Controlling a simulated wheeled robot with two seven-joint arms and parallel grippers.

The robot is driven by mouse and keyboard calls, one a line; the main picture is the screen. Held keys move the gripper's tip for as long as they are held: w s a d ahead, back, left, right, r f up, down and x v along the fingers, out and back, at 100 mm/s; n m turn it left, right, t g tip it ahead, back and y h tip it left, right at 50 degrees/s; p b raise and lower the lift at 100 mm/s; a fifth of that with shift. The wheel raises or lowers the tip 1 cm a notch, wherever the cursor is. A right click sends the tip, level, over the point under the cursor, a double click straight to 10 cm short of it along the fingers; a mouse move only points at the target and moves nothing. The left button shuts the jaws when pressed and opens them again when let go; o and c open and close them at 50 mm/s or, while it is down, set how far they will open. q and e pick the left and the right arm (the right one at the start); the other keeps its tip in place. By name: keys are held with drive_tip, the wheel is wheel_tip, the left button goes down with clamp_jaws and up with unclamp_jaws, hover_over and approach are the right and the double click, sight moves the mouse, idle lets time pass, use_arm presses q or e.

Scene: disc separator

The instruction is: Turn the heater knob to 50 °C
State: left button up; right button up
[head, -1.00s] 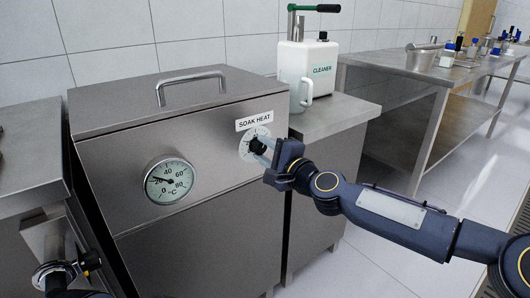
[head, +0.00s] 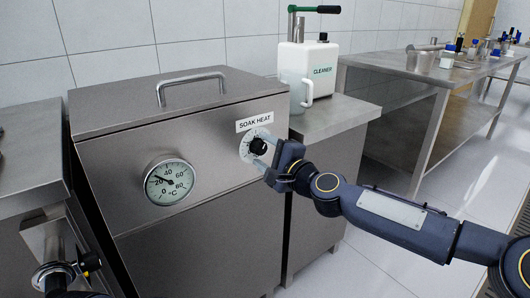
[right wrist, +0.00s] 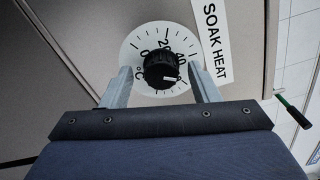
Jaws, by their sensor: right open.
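The heater knob (head: 258,146) is a black round knob on a white dial under the SOAK HEAT label, on the front of a steel tank. In the right wrist view the knob (right wrist: 161,70) carries a white pointer mark towards the right, slightly down, beyond the 40 mark. The exact number it points at is unclear. My right gripper (right wrist: 160,82) is open, its two fingers on either side of the knob with gaps visible. In the head view the right gripper (head: 265,157) is in front of the dial. My left gripper is not in view.
A round thermometer (head: 170,182) on the tank front has its needle near 20. A steel bench (head: 420,85) with bottles is at the back right. A pipe fitting (head: 52,272) is at lower left.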

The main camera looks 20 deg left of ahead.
drive_tip(key=v, duration=0.7)
drive_tip(key=shift+s+d, duration=0.25)
drive_tip(key=shift+d, duration=0.1)
